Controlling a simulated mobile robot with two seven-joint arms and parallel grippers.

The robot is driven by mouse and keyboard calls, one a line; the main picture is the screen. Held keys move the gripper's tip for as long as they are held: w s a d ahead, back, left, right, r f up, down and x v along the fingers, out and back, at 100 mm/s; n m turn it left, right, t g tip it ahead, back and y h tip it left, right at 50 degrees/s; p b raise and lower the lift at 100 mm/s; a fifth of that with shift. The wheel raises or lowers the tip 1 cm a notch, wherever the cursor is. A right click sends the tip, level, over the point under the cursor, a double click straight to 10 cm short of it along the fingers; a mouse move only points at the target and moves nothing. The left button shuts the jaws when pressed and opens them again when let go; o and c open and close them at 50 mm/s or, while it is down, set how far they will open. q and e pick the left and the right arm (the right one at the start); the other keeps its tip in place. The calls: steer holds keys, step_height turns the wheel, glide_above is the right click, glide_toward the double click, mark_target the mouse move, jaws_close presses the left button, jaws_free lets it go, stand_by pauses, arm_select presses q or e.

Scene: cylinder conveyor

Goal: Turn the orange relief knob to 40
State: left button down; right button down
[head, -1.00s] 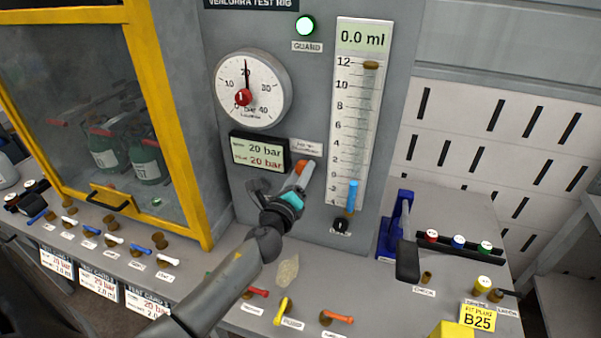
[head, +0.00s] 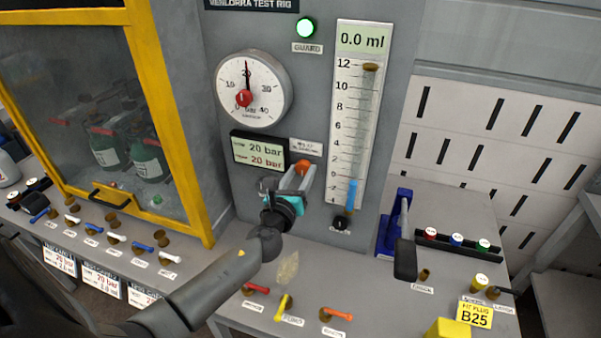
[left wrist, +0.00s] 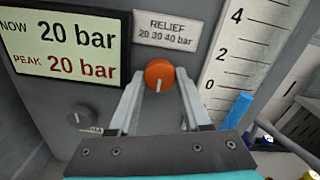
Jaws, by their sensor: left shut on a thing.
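The orange relief knob (head: 302,166) is on the grey rig panel, right of the display. In the left wrist view the knob (left wrist: 158,72) sits under a label reading "RELIEF 20 30 40 bar", with a short white mark on its lower face. My left gripper (head: 299,174) is shut on the knob, one finger on each side; in the left wrist view its fingertips (left wrist: 159,80) flank it. The display (left wrist: 64,48) reads NOW 20 bar and PEAK 20 bar. The round gauge (head: 253,90) has its needle at about 20. My right gripper is not in view.
A measuring tube (head: 352,130) showing 0.0 ml stands right of the knob. A green guard lamp (head: 305,28) is lit. Red, yellow and orange levers (head: 336,314) are on the bench below my arm. A yellow-framed cabinet (head: 170,110) stands left.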

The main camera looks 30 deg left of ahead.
arm_select(q)
steer(key=c, duration=0.6)
jaws_free()
steer(key=shift+s, duration=0.15)
steer(key=b+v, duration=0.1)
steer(key=v, duration=1.4)
steer(key=shift+a, duration=0.1)
